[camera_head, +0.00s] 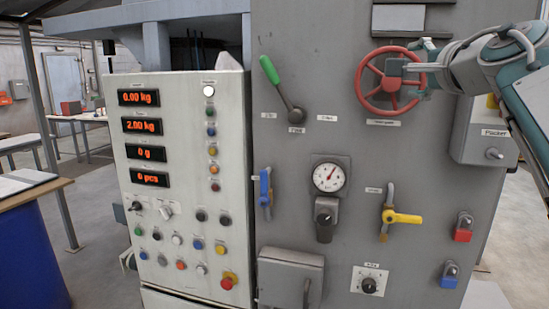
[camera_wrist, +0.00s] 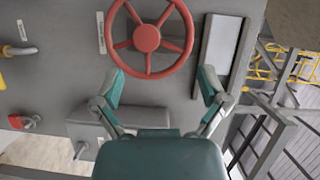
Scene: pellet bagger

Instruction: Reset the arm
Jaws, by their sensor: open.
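My gripper (camera_head: 420,67) is at the upper right in the head view, at the right side of the red handwheel (camera_head: 368,84) on the grey machine panel. In the wrist view my gripper (camera_wrist: 160,88) has its two teal fingers spread wide with nothing between them. The handwheel (camera_wrist: 147,38) shows beyond the fingertips there, at the top centre. In the head view the fingers overlap the wheel's right rim; I cannot tell whether they touch it. My teal and grey arm comes in from the right edge.
A grey box (camera_head: 484,131) sticks out of the panel below my arm. A yellow-handled valve (camera_head: 402,217), a blue lever (camera_head: 265,188), a green-knobbed lever (camera_head: 270,70) and red (camera_head: 463,234) and blue (camera_head: 449,281) padlocks also protrude. A control cabinet (camera_head: 120,205) with displays stands left.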

